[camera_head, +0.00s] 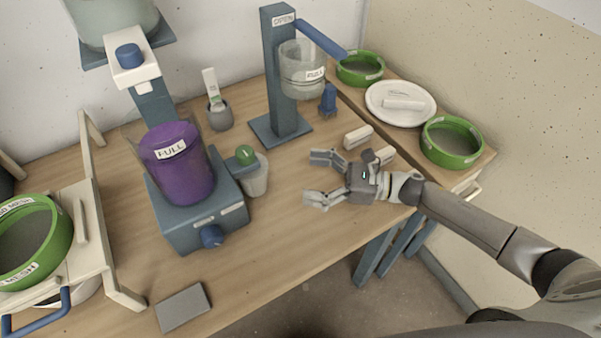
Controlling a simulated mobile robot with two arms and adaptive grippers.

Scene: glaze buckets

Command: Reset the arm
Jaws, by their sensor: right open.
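My right gripper (318,178) is in the camera_head view, over the right part of the wooden table. Its arm comes in from the lower right. The two fingers are spread apart and point left, with nothing between them. Two small cream blocks lie just behind the gripper, a nearer one (385,155) and a farther one (358,137). I cannot tell the gripper's exact height above the table. My left gripper does not show.
A purple container marked FULL (180,165) stands on a blue base left of the gripper, with a grey cup (256,178) beside it. A blue stand (278,80) holds a clear bucket (302,72). Green-rimmed sieves (452,142) and a white plate (400,116) are at right.

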